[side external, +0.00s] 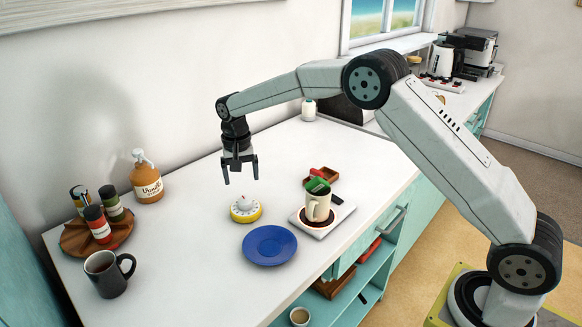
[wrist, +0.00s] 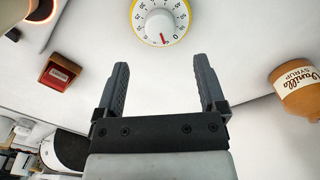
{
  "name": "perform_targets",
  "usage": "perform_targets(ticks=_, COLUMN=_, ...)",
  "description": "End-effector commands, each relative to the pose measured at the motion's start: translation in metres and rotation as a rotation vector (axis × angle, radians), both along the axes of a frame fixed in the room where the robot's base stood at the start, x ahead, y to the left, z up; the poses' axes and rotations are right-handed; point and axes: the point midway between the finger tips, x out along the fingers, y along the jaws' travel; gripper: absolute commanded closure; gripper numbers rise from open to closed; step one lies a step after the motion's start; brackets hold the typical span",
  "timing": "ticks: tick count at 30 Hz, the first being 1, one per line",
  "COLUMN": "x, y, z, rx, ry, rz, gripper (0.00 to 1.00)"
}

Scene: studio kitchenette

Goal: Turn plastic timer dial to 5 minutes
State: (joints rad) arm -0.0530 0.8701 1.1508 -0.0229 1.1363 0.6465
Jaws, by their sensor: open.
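The timer (side external: 246,209) is a round yellow-rimmed piece with a white dial, lying on the white counter behind the blue plate. In the wrist view the timer dial (wrist: 160,24) shows at the top, with printed numbers, a white centre knob and a red pointer near the 0 mark. My gripper (side external: 241,180) is open and empty, pointing down above the counter, a little behind and above the timer, not touching it. In the wrist view my gripper's two fingers (wrist: 163,75) are spread, with the timer beyond their tips.
A blue plate (side external: 269,259) lies in front of the timer. A syrup bottle (side external: 146,178), a wooden tray (side external: 75,238) with jars and a dark mug (side external: 104,276) stand at left. Counter around the timer's left is clear.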

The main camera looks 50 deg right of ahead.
Motion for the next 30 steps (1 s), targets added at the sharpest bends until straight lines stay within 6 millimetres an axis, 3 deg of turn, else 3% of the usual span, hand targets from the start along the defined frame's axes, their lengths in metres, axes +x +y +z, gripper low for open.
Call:
perform_targets(ticks=11, x=-0.004, y=0.0, z=-0.002, rx=0.048, ry=-0.051, rz=0.165, gripper=0.1)
perform_targets(ticks=30, x=-0.024, y=-0.009, z=-0.005, rx=0.053, ry=-0.339, rz=0.815, gripper=0.1)
